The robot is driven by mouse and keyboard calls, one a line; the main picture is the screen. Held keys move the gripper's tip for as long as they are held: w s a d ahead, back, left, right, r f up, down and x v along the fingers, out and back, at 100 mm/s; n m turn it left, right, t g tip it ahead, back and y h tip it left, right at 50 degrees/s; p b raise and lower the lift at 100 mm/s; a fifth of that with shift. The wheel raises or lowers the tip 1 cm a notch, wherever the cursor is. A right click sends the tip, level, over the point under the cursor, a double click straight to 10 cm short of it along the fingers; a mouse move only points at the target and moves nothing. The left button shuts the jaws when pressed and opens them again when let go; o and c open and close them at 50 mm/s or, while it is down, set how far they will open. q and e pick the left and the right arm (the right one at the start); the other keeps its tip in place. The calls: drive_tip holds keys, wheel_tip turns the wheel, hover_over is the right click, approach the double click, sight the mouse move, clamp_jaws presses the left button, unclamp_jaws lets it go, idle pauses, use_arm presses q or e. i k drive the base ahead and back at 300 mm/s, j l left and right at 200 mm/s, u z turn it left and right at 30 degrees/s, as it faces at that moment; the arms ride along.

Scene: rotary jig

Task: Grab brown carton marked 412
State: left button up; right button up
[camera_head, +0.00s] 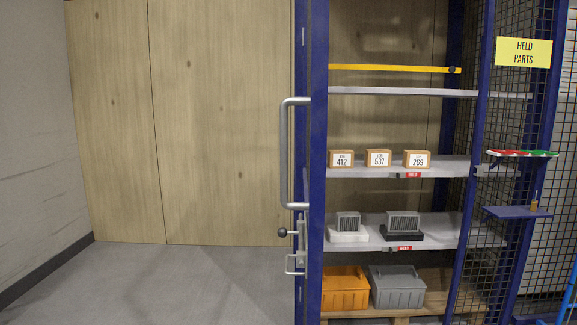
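The brown carton marked 412 (342,159) stands upright on the shelf (375,172) at mid height inside the blue cage rack. It is the leftmost of three similar cartons, close to the blue door post (318,150). The carton marked 537 (378,158) is to its right with a gap between them. The carton marked 269 (416,159) is farther right. Neither of my grippers shows in the head view.
A grey door handle (284,155) sticks out left of the post. A yellow bar (390,69) spans above the upper shelf (400,91). Grey finned units stand on the lower shelf. Orange (345,290) and grey (397,288) bins sit below. The left floor is clear.

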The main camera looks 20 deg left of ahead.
sight(337, 157)
drive_tip(key=i+j+u, duration=0.1)
drive_tip(key=j, duration=0.45)
drive_tip(key=i+j+u, duration=0.1)
drive_tip(key=j, duration=0.45)
drive_tip(key=i+l, duration=0.15)
drive_tip(key=l, duration=0.3)
drive_tip(key=i+l+u, duration=0.15)
drive_tip(key=l, duration=0.3)
drive_tip(key=i+l, duration=0.2)
drive_tip(key=l, duration=0.25)
drive_tip(key=i+l+u, duration=0.15)
drive_tip(key=l, duration=0.3)
drive_tip(key=i+l, duration=0.1)
drive_tip(key=l, duration=0.35)
drive_tip(key=i+l+u, duration=0.15)
drive_tip(key=l, duration=0.35)
drive_tip(key=i+l, duration=0.1)
drive_tip(key=l, duration=0.4)
drive_tip(key=u, duration=0.05)
